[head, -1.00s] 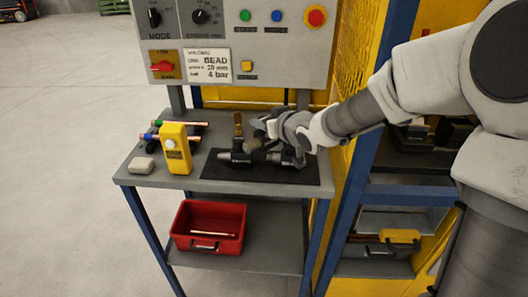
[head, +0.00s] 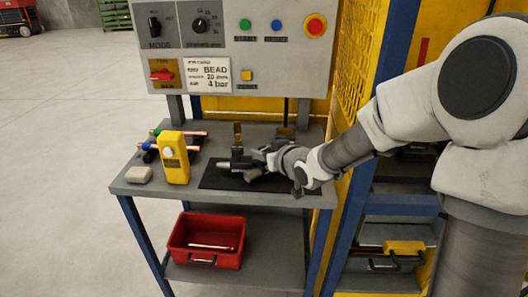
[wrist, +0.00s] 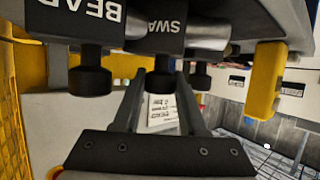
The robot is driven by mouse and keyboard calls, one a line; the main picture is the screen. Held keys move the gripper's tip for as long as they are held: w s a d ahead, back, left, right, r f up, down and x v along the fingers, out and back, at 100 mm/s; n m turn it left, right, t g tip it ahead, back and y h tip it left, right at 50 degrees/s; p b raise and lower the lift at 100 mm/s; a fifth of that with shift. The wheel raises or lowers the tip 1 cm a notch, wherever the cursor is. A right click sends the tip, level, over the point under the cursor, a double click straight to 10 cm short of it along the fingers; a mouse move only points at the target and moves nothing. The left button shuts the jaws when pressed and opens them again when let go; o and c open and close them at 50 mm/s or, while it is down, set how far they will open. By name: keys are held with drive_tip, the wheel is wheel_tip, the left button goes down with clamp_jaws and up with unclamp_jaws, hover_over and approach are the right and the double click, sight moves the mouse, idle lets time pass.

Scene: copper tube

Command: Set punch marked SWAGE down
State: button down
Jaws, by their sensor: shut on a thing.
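My gripper (wrist: 158,95) is shut on the dark round stem (wrist: 161,78) of the punch marked SWAGE, whose block (wrist: 168,32) shows the letters "SWA" in the wrist view. The punch marked BEAD (wrist: 88,20) is beside it, with its own dark stem. In the head view my gripper (head: 258,160) is low over the black mat (head: 212,181) on the bench. Dark punch shapes (head: 237,162) are by the fingers there, partly hidden by my wrist. I cannot tell whether the held punch touches the mat.
A control panel (head: 225,50) rises behind. A red bin (head: 207,258) sits on the lower shelf. A yellow mesh guard (head: 358,45) borders the right.

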drive_tip(key=c, duration=0.7)
unclamp_jaws()
drive_tip(key=shift+c, duration=0.2)
drive_tip(key=shift+r, duration=0.1)
drive_tip(key=shift+s+r+p, duration=0.15)
drive_tip(key=shift+r+p, duration=0.05)
drive_tip(key=shift+p, duration=0.1)
drive_tip(key=p+v, duration=0.3)
drive_tip(key=v, duration=0.8)
drive_tip(key=shift+s+d, duration=0.25)
drive_tip(key=shift+s, duration=0.05)
